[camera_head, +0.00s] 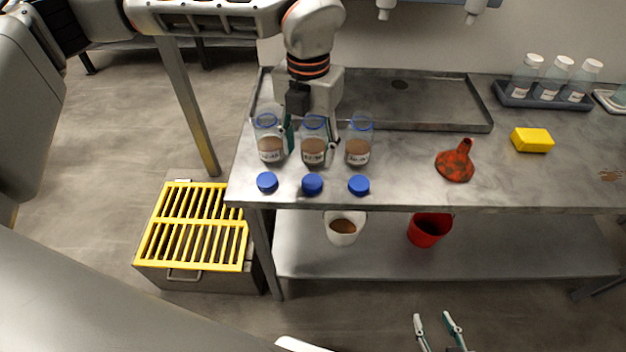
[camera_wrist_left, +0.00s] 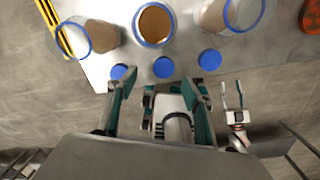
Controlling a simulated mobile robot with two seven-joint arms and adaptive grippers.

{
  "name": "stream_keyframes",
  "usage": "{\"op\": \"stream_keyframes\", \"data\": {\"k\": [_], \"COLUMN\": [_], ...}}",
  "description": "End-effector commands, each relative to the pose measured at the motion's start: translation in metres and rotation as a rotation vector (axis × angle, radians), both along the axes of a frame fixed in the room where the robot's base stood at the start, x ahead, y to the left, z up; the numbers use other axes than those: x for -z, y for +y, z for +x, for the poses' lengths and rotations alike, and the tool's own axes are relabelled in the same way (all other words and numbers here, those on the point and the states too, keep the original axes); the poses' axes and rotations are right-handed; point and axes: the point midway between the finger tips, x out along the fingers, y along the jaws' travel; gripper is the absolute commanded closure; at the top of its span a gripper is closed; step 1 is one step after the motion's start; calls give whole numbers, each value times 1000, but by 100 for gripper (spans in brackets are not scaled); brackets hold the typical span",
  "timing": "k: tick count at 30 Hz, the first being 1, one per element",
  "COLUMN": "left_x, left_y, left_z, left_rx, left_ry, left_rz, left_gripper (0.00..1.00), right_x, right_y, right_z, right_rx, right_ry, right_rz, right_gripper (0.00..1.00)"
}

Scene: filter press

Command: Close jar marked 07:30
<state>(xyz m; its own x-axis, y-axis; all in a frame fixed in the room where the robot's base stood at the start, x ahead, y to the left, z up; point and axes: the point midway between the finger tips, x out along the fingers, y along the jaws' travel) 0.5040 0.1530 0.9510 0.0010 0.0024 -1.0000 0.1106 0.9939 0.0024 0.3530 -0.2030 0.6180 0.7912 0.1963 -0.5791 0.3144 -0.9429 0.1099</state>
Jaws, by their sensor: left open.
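Three clear jars with blue rims and brown contents stand uncapped in a row on the table: left (camera_head: 270,146), middle (camera_head: 313,150) and right (camera_head: 359,148). Their labels are too small to read surely; the middle one may be 07:30. Blue caps lie in front of them: left (camera_head: 267,182), middle (camera_head: 312,184) and right (camera_head: 358,185). My left gripper (camera_head: 311,140) is open and empty, its fingers appearing either side of the middle jar; its height is unclear. The left wrist view shows the middle jar's open mouth (camera_wrist_left: 154,25). My right gripper (camera_head: 436,324) is open and empty, in front of the table.
A grey tray (camera_head: 440,104) lies behind the jars. A red funnel (camera_head: 455,163), yellow sponge (camera_head: 532,140) and bottle rack (camera_head: 541,100) are to the right. White (camera_head: 344,228) and red (camera_head: 428,230) containers stand on the lower shelf. A yellow-grated bin (camera_head: 195,225) stands left.

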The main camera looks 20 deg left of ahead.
Motion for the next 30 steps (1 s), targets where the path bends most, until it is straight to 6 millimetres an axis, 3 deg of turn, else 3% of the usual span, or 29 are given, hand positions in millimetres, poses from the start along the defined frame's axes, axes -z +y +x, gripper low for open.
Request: {"op": "stream_keyframes", "data": {"k": [11, 22, 30], "left_x": [26, 29, 63], "left_y": [-1, -2, -8], "left_z": [-2, -2, -9], "left_rx": [2, 3, 2], "left_ry": [2, 1, 3], "left_rz": [-2, -2, -2], "left_gripper": [49, 49, 49], "right_x": [1, 0, -1], "right_y": [0, 0, 0], "right_z": [0, 0, 0], "right_rx": [0, -1, 0], "right_ry": [1, 0, -1], "right_rz": [0, -1, 0], "right_gripper": [60, 60, 60]}}
